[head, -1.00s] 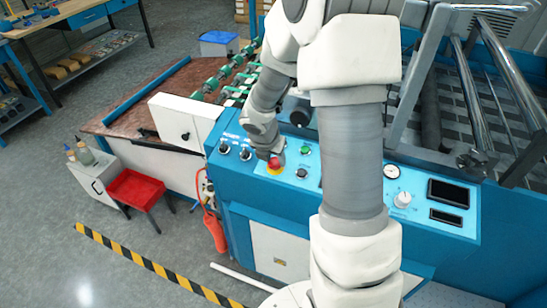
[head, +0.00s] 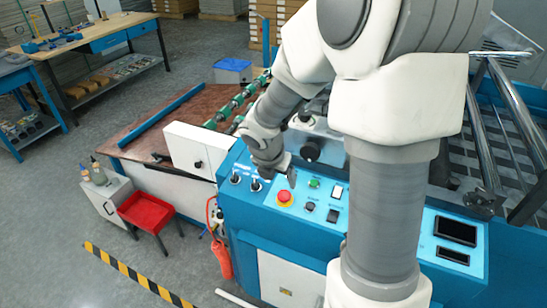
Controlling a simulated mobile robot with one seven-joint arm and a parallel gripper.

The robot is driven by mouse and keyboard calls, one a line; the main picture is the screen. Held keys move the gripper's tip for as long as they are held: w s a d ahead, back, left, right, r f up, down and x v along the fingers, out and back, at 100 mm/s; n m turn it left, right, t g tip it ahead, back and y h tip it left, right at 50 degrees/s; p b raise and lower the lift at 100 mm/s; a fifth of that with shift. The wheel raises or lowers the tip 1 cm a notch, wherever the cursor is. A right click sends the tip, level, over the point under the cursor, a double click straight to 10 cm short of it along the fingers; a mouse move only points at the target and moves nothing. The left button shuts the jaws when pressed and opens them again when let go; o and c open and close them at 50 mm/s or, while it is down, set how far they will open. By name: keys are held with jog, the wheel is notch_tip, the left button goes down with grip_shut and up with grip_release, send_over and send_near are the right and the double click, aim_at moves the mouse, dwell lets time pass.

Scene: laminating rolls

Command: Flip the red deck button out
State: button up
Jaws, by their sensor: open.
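The red deck button (head: 285,197) is a round mushroom head on a yellow ring, on the sloping blue control deck (head: 262,213). It is in plain view in the head view, and I cannot tell from here whether it is in or out. My gripper (head: 291,180) is just above and behind the button in the picture, apart from it as far as I can see. Its dark fingertips point down and are small and partly hidden by my wrist. It is open, with nothing seen between the fingers.
Black knobs (head: 256,186) sit left of the button. A green button (head: 314,183), a white switch (head: 337,192) and small black controls (head: 310,206) sit to its right. A white box (head: 190,150) stands at the deck's left end. A red stool (head: 145,211) is on the floor.

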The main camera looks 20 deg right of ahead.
jog(key=p+v, duration=0.1)
jog(key=v, duration=0.7)
jog(key=shift+p, duration=0.4)
jog(key=s+a+r+m+y, duration=0.1)
jog(key=s+r+m, duration=0.3)
jog(key=m, duration=0.5)
jog(key=s+a+r+m+t+y, duration=0.1)
jog(key=s+a+r+m, duration=0.1)
jog(key=s+r+m, duration=0.2)
jog(key=s+a+r+m+t+y, duration=0.1)
jog(key=s+r+m, duration=0.3)
jog(key=s+m, duration=0.5)
jog(key=a+m, duration=0.1)
jog(key=m, duration=0.4)
jog(key=shift+s+r, duration=0.3)
jog(key=shift+r, duration=0.05)
jog(key=shift+c, duration=0.2)
